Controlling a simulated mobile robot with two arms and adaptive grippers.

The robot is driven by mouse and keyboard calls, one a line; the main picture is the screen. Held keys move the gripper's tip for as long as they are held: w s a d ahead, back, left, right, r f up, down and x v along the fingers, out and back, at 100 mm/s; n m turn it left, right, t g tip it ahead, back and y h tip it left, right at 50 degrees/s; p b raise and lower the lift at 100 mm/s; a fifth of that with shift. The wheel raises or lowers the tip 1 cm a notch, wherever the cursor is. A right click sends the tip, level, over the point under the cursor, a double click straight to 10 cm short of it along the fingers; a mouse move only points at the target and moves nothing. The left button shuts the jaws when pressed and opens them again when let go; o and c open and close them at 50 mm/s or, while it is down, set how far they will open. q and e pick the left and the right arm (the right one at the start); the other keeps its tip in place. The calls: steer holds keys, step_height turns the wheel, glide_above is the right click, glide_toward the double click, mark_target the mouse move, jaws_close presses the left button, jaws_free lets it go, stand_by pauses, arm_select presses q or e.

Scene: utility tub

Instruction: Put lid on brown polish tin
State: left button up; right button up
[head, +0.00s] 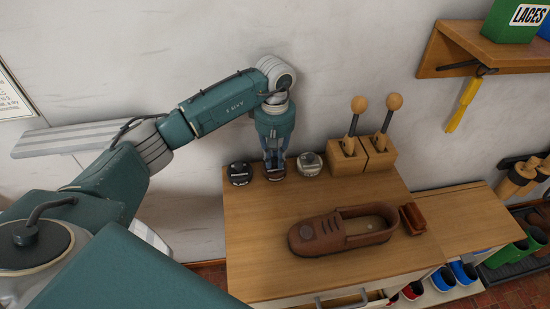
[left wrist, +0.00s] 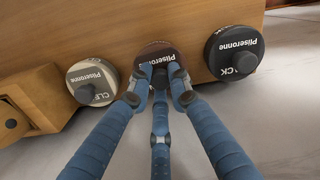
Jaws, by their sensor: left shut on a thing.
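The brown polish tin (head: 276,174) stands at the back edge of the wooden bench top, between a black tin (head: 239,174) and a pale tin (head: 310,163). My left gripper (head: 274,160) points down over the brown tin. In the left wrist view its fingers (left wrist: 161,84) are closed around the dark knob of the brown lid (left wrist: 157,53), which carries white lettering. The lid is at the brown tin; whether it is fully seated cannot be told, as the fingers hide part of it. My right gripper is not in view.
A brown shoe (head: 340,230) lies mid-bench with a small brown brush (head: 412,219) beside it. A wooden block (head: 362,157) with two round-handled tools stands right of the tins. The wall is close behind. The bench's front left is clear.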

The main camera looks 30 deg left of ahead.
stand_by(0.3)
arm_select(q)
steer(key=o, duration=1.4)
steer(key=shift+r+p, duration=1.9)
steer(key=shift+r, duration=1.65)
steer(key=shift+c, duration=0.6)
steer(key=c, duration=1.3)
jaws_close()
